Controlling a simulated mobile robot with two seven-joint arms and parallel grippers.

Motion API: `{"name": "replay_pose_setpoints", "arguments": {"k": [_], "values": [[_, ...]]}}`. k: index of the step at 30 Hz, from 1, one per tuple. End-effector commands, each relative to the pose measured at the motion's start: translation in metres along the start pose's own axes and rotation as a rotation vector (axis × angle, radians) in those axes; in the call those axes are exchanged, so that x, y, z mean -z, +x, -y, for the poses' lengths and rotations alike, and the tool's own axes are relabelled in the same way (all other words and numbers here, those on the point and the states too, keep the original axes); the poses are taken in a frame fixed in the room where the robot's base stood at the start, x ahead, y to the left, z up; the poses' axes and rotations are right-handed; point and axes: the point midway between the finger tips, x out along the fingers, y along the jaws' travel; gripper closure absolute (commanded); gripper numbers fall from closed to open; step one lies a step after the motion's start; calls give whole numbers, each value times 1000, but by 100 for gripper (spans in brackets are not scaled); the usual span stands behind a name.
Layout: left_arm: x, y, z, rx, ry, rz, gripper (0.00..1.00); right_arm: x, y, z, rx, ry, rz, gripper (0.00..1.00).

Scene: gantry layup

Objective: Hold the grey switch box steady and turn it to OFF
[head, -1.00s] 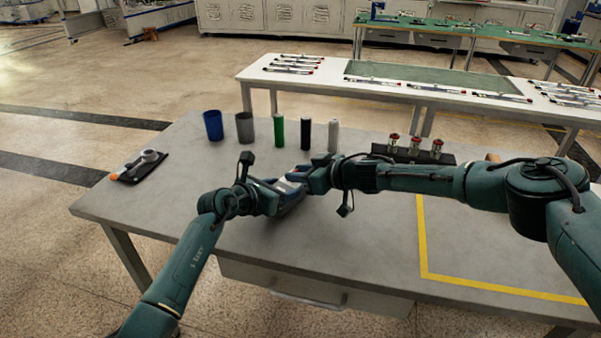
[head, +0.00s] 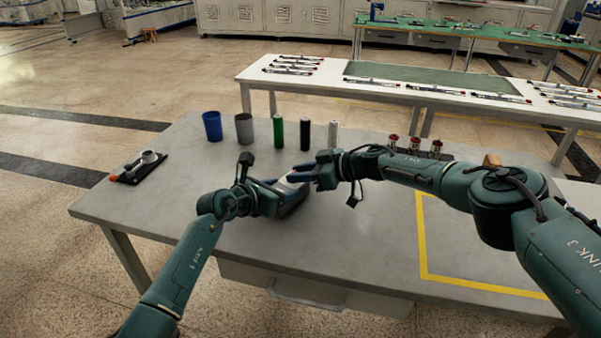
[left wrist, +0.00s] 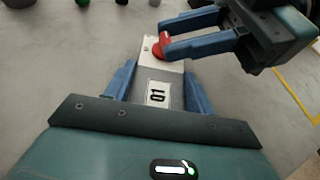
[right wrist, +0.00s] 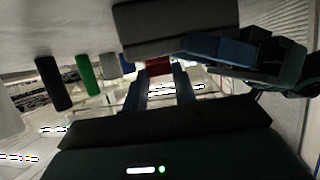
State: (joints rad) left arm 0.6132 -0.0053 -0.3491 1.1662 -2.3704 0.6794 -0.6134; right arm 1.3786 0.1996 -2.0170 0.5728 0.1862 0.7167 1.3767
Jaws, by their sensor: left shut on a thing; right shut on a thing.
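The grey switch box (left wrist: 148,73) lies between the blue fingers of my left gripper (left wrist: 157,82), which is shut on its sides. Its face carries a pale label with dark marks. A red knob (left wrist: 160,48) sits at its far end. My right gripper (left wrist: 166,44) is shut on this knob, coming from the right. In the right wrist view, the knob (right wrist: 158,66) shows between my right fingers, with the box (right wrist: 165,22) dark above. In the head view, the box (head: 294,197) is largely hidden by my left gripper (head: 283,188) and right gripper (head: 300,174).
A blue cup (head: 212,126), a grey cup (head: 244,128) and green, black and white cylinders stand behind the box. A black tray (head: 132,170) lies at left. A rack of red-topped parts (head: 436,148) is behind my right arm. A yellow-taped area (head: 423,240) is clear.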

Motion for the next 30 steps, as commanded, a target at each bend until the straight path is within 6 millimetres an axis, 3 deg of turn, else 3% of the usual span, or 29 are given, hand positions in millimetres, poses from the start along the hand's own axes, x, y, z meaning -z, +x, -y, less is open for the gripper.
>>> {"name": "replay_pose_setpoints", "arguments": {"k": [4,5,12,22,30], "values": [[1,0,1,2,4,-3,76,1,-1,-1,-5,1,-1,96],[1,0,1,2,4,-3,76,1,-1,-1,-5,1,-1,72],[1,0,1,1,4,-3,76,0,0,-1,-3,1,-1,52],[1,0,0,0,3,-3,76,0,-3,-1,-2,2,0,51],[1,0,0,0,3,-2,76,0,-34,-2,-5,2,-1,51]]}}
